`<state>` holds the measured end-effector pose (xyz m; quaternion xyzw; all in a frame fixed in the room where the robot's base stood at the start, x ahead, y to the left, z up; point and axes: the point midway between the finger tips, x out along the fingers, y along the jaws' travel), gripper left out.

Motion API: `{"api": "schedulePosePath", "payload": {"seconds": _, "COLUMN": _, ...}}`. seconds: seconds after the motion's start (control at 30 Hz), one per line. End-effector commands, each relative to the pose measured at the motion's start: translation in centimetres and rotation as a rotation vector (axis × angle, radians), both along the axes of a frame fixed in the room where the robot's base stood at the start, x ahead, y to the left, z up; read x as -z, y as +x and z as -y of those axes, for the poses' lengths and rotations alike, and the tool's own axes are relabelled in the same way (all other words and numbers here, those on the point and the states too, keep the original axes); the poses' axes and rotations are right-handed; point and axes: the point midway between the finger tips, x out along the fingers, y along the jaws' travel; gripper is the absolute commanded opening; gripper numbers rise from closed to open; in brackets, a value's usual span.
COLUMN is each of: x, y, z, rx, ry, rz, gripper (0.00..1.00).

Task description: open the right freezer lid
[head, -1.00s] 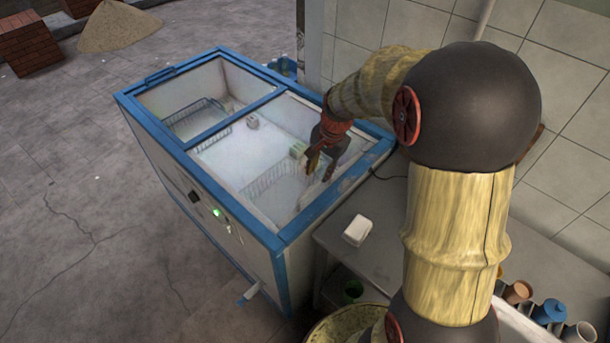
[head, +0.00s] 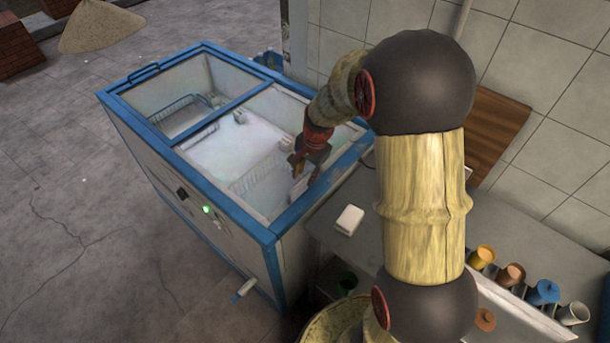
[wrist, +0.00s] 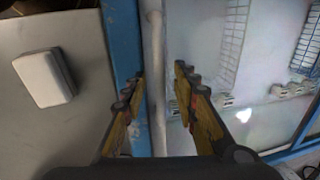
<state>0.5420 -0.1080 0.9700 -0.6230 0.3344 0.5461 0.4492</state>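The right freezer lid (head: 262,135) is a clear pane in a blue frame, lying flat and closed over the right half of the freezer (head: 200,225). My gripper (head: 304,172) is over the right end of this lid, pointing down. In the wrist view my gripper (wrist: 160,76) is open, with one finger on each side of a pale grey bar (wrist: 156,100). The bar runs beside the blue rim (wrist: 124,50). It looks like a lid handle. I cannot tell whether the fingers touch it. In the head view the bar is hard to make out.
The left lid (head: 180,95) is closed, with a blue handle (head: 144,71). A grey table (head: 365,195) with a white block (head: 349,220) adjoins the freezer's right end. A tiled wall (head: 350,45) rises behind.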

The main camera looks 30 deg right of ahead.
Motion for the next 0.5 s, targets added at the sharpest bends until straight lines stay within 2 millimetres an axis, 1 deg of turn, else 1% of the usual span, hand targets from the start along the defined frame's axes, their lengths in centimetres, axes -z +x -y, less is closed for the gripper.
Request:
{"api": "schedulePosePath", "payload": {"seconds": 0.17, "x": -0.03, "y": 0.01, "z": -0.01, "rx": 0.000, "ry": 0.000, "rz": 0.000, "gripper": 0.29}}
{"api": "schedulePosePath", "payload": {"seconds": 0.5, "x": -0.05, "y": 0.00, "z": 0.00, "rx": 0.000, "ry": 0.000, "rz": 0.000, "gripper": 0.10}}
